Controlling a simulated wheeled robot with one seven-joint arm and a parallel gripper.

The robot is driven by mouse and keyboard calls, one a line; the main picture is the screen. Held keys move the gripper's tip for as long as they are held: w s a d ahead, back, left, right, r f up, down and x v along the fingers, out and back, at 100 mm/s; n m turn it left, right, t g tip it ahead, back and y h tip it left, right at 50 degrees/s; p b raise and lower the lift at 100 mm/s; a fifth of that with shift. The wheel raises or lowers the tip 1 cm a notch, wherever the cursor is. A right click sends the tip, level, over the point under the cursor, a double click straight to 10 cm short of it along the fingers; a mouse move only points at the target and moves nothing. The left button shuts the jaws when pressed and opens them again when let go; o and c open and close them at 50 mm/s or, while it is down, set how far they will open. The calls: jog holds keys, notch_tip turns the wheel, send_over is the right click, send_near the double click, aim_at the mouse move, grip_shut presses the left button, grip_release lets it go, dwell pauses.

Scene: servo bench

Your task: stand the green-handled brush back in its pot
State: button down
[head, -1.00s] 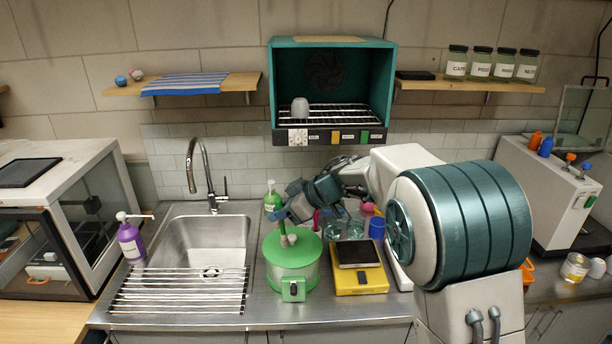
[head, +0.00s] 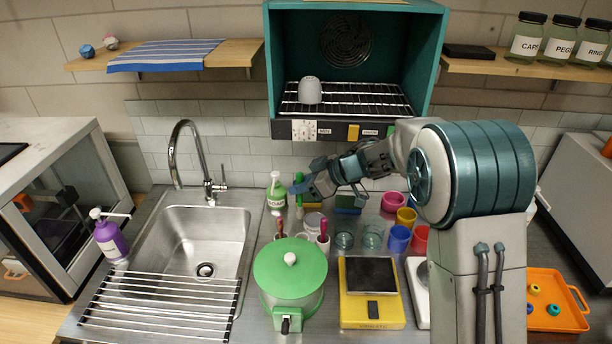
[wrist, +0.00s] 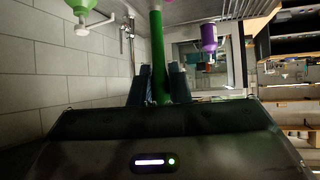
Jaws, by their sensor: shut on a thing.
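The green-handled brush (head: 299,205) is held about upright, near the back of the counter beside the green soap bottle (head: 276,192). My gripper (head: 301,187) is shut on its green handle (wrist: 157,50); in the wrist view the handle stands between the fingers (wrist: 159,84). The brush's lower end is hard to make out in the head view. Below and in front of it stand a small pale pot (head: 323,243) with a magenta handle in it, a brown-handled one (head: 280,231) and a pale cup (head: 314,221). I cannot tell which is the brush's pot.
A green-lidded cooker (head: 290,268) and a yellow scale (head: 371,312) stand at the front. Glass beakers (head: 372,237) and coloured cups (head: 398,238) stand to the right. The sink (head: 205,240) is left, with a rack (head: 160,307). The oven-like teal box (head: 270,60) hangs above.

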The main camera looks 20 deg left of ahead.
aim_at(302, 207)
jog(key=shift+s+d+f+b, duration=0.15)
jog(key=shift+d+f+b, duration=0.05)
jog(key=shift+f+b, duration=0.75)
notch_tip(302, 207, down, 4)
jog(key=b, duration=0.4)
jog(key=shift+b, duration=0.3)
jog(key=shift+f, duration=3)
jog(key=c, duration=1.3)
grip_release()
